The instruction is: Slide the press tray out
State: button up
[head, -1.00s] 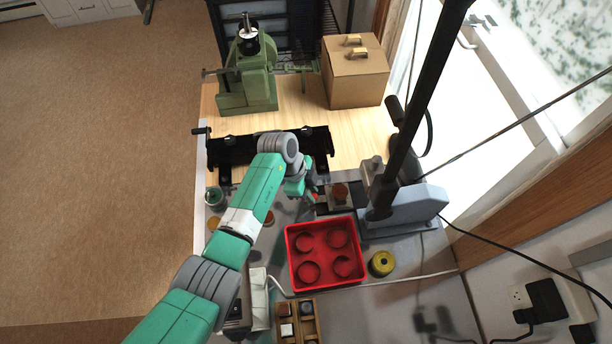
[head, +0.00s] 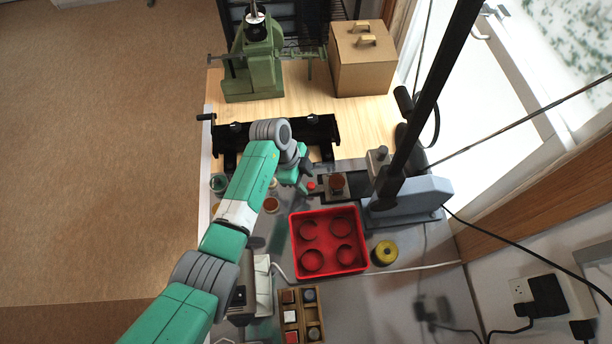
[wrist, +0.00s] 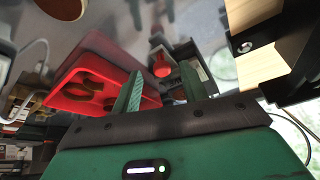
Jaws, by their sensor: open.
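The press (head: 405,195) has a blue-grey base and a tall black lever at the right of the bench. Its dark press tray (head: 322,188) reaches out to the left, with a brown round piece (head: 337,182) above it. A small red knob (head: 311,186) is at the tray's left end. My gripper (head: 303,184) is just left of the knob. In the wrist view my gripper (wrist: 161,76) is open and empty, and the red knob (wrist: 161,69) shows between and beyond the fingertips. Contact with the knob cannot be told.
A red tray (head: 328,210) with round rings lies just in front of the press tray. A yellow spool (head: 384,252) and a wooden box of small pieces (head: 283,318) are nearer. A black roller device (head: 320,128) stands behind my gripper. Small jars stand to the left.

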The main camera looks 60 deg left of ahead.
jog(key=v, duration=0.6)
jog(key=shift+r, duration=0.3)
jog(key=shift+s+a, duration=0.15)
